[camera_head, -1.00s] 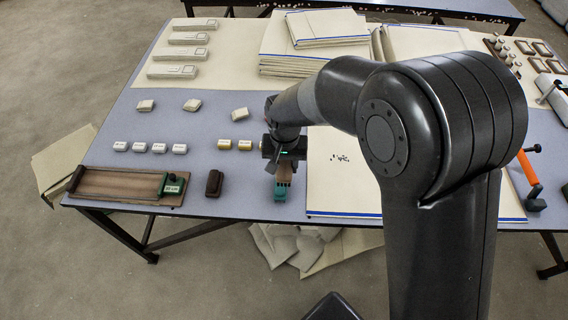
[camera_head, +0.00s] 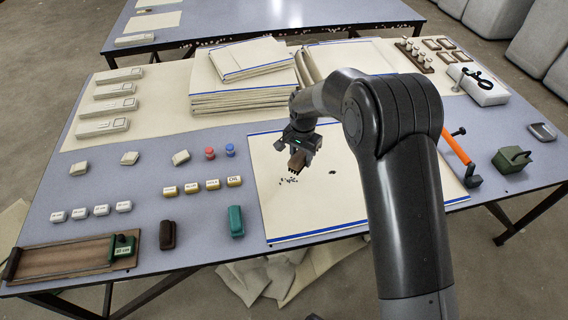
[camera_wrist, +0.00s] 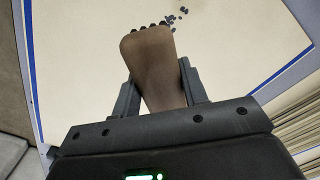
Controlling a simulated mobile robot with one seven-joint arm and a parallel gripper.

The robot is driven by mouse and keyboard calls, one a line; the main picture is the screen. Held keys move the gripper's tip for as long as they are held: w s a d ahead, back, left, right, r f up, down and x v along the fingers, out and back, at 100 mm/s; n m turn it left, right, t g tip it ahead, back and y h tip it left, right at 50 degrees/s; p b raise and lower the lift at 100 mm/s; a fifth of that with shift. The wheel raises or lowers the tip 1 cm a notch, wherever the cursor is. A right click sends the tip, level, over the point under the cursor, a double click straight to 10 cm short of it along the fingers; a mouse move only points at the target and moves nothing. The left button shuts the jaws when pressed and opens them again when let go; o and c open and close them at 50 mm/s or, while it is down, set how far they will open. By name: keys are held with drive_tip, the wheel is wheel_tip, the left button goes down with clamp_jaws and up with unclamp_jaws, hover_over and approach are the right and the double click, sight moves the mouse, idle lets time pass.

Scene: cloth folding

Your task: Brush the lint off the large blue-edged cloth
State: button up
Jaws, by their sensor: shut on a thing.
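The large cream cloth with blue edges (camera_head: 330,205) lies flat on the table. Dark lint specks (camera_head: 289,180) form a cluster left of its middle, with another dark spot (camera_head: 332,171) to the right. My gripper (camera_head: 298,152) is over the cloth's upper left part, just above the cluster. It is shut on a brown brush (camera_head: 296,161) with dark bristles. In the wrist view the brush (camera_wrist: 153,60) sits between both fingers, bristles toward the lint (camera_wrist: 176,15). Whether the bristles touch the cloth cannot be told. My arm hides part of the cloth's right side.
Stacked folded cloths (camera_head: 240,88) stand behind. A teal block (camera_head: 236,221) and a dark brown block (camera_head: 167,235) lie to the left, near small labelled blocks (camera_head: 202,185). An orange-handled tool (camera_head: 458,148) and a green box (camera_head: 511,159) are right of the cloth.

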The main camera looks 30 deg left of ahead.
sight(300, 178)
drive_tip(key=shift+f, duration=3.35)
drive_tip(key=shift+s+a+f, duration=0.25)
drive_tip(key=shift+a+f, duration=0.05)
drive_tip(key=shift+f, duration=0.35)
drive_tip(key=shift+c, duration=0.8)
drive_tip(key=shift+s+a+f, duration=0.1)
drive_tip(key=shift+s+a, duration=2.55)
drive_tip(key=shift+s, duration=0.1)
drive_tip(key=shift+w+d, duration=2.8)
drive_tip(key=shift+w, duration=0.05)
drive_tip(key=shift+s+a, duration=2.8)
drive_tip(key=shift+s, duration=0.05)
drive_tip(key=shift+w+d, duration=3.05)
drive_tip(key=shift+w, duration=0.05)
drive_tip(key=shift+s+a+r, duration=0.1)
drive_tip(key=shift+r, duration=4.05)
